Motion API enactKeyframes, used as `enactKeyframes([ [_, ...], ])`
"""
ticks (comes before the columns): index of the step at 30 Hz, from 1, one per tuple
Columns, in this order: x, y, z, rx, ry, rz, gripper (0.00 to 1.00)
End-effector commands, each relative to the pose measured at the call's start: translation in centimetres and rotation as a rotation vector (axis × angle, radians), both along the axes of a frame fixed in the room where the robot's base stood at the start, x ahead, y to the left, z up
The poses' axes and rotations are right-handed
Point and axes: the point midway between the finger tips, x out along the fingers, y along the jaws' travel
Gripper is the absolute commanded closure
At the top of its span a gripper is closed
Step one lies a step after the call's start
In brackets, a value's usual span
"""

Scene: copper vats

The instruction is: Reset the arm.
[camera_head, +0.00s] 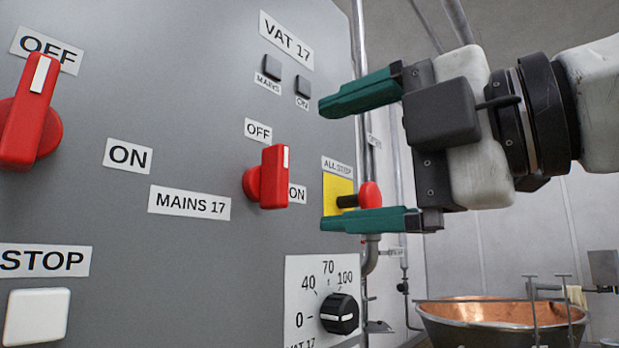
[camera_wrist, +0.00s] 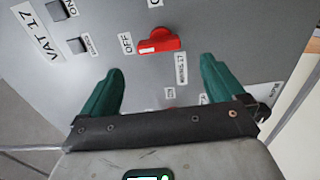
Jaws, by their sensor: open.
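My gripper (camera_head: 326,165) is at the right of the head view, its two green fingers spread wide, one above the other, with nothing between them. The fingertips point left toward the grey control panel (camera_head: 200,120). In the wrist view my gripper (camera_wrist: 162,68) faces the panel, with a red rotary switch (camera_wrist: 160,42) beyond the gap between the fingers. The same red switch (camera_head: 268,178) stands above-right of the MAINS 17 label in the head view. Its white mark points to OFF. The fingers look clear of it.
A larger red switch (camera_head: 28,115) at the left points to OFF. A yellow all-stop plate with a red button (camera_head: 370,195) sits behind the lower finger. A black dial (camera_head: 339,314) is below. Pipes run beside the panel; a copper vat (camera_head: 500,315) stands lower right.

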Motion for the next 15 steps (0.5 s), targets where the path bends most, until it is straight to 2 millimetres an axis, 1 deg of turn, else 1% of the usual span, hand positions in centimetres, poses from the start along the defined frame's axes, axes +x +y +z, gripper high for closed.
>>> enactKeyframes([
  [1,-0.34,-0.50,-0.08,-0.001,-0.001,-0.002,0.04],
  [5,-0.91,-1.13,-0.03,-0.001,-0.001,0.000,0.04],
  [15,-1.02,-1.26,0.00,0.000,0.000,0.000,0.04],
])
